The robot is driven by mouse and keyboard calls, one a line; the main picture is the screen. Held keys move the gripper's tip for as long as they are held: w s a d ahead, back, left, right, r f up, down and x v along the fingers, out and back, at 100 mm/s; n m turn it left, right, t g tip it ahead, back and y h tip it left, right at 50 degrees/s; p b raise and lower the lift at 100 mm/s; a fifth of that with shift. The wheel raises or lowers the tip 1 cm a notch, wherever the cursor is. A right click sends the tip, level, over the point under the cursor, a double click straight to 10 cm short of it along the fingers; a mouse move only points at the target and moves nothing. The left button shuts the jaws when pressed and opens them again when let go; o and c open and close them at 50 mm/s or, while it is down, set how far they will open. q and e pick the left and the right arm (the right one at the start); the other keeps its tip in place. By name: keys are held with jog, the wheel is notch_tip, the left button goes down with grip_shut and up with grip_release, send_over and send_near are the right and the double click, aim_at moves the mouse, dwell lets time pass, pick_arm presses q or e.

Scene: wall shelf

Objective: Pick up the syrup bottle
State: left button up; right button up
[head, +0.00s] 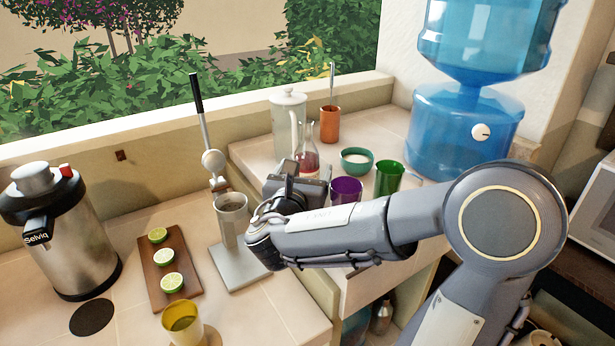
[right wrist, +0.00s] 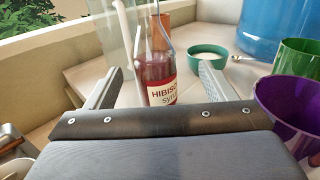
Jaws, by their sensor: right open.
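The syrup bottle (head: 307,158) is clear glass with dark red liquid, upright on the raised counter. In the right wrist view the bottle (right wrist: 160,78) shows a white label reading "HIBISC… syru…". My right gripper (head: 298,172) is just in front of the bottle and hides its lower part in the head view. In the right wrist view the open fingers of the gripper (right wrist: 162,70) stand left and right of the bottle, with nothing gripped. Whether the fingertips reach beside it or stop short is hard to tell. My left gripper is out of view.
A pale pitcher (head: 289,112) stands close behind the bottle, with a copper cup (head: 330,124) farther back. A teal bowl (head: 357,161), purple cup (head: 346,190) and green cup (head: 389,178) stand to the right. A lever press (head: 232,215) stands left, lower down.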

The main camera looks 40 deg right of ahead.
aim_at(309, 160)
notch_tip(309, 160, down, 2)
jog(key=shift+f+b, duration=0.1)
jog(key=shift+b, duration=0.55)
jog(key=shift+d, duration=0.1)
jog(key=x, duration=0.2)
jog(key=p+x, duration=0.1)
jog(key=x, duration=0.4)
jog(key=shift+w+p, duration=0.3)
jog(key=shift+w, duration=0.25)
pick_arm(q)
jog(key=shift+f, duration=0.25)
pick_arm(e)
jog(key=shift+c, duration=0.3)
jog(key=c, duration=1.3)
jog(key=shift+c, duration=0.2)
